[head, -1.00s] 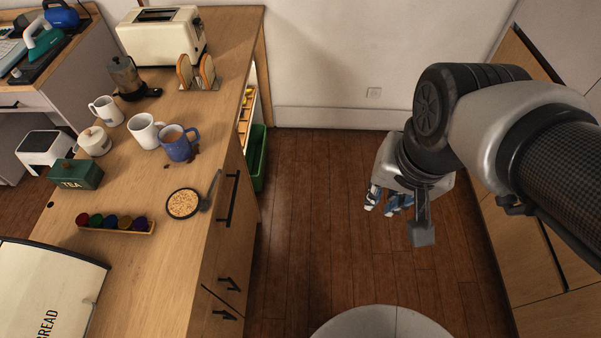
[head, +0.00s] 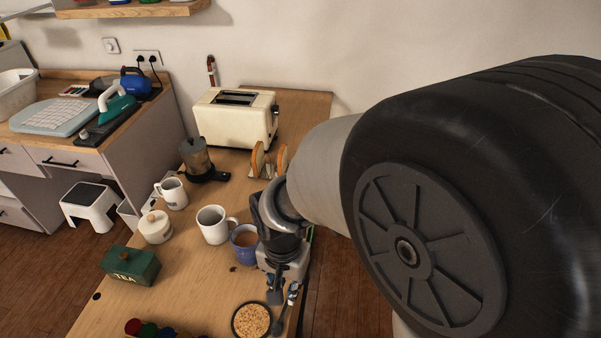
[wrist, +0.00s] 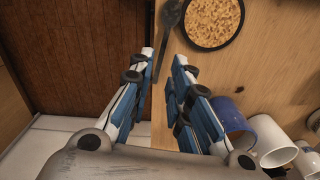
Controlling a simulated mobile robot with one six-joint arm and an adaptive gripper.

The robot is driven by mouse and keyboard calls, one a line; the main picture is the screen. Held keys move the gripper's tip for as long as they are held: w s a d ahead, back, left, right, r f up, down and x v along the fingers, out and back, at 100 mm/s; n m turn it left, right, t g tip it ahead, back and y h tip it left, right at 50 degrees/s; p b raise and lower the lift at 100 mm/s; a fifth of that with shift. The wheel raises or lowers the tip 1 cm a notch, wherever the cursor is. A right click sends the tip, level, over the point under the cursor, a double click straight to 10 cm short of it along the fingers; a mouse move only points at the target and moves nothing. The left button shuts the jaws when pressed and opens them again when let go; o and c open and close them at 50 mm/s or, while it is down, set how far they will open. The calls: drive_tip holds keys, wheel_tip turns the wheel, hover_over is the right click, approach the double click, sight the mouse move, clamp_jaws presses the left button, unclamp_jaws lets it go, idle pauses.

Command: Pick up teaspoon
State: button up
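The dark grey teaspoon (wrist: 171,15) lies on the wooden counter beside a round dark-rimmed dish, close to the counter edge. In the wrist view its bowl is at the top and its handle runs down between my fingertips. My gripper (wrist: 164,57) is open, with its two blue-and-white fingers apart on either side of the handle's end. In the head view my gripper (head: 283,292) hangs over the counter edge near the teaspoon (head: 277,326). I cannot tell its exact height above the handle.
The round dish (head: 252,320) with grainy contents sits beside the spoon. A blue mug (head: 244,247) stands close to my gripper, with a white mug (head: 212,225) beyond it. A toaster (head: 236,118) and green tea tin (head: 130,265) are farther off. Floor lies beyond the edge.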

sight(286, 305)
drive_tip(key=f+b, duration=0.1)
drive_tip(key=f, duration=0.3)
drive_tip(key=f+b, duration=0.2)
drive_tip(key=f, duration=0.2)
drive_tip(key=shift+a, duration=0.2)
drive_tip(key=shift+r, duration=0.15)
drive_tip(key=shift+s, duration=0.1)
drive_tip(key=shift+c, duration=0.6)
clamp_jaws()
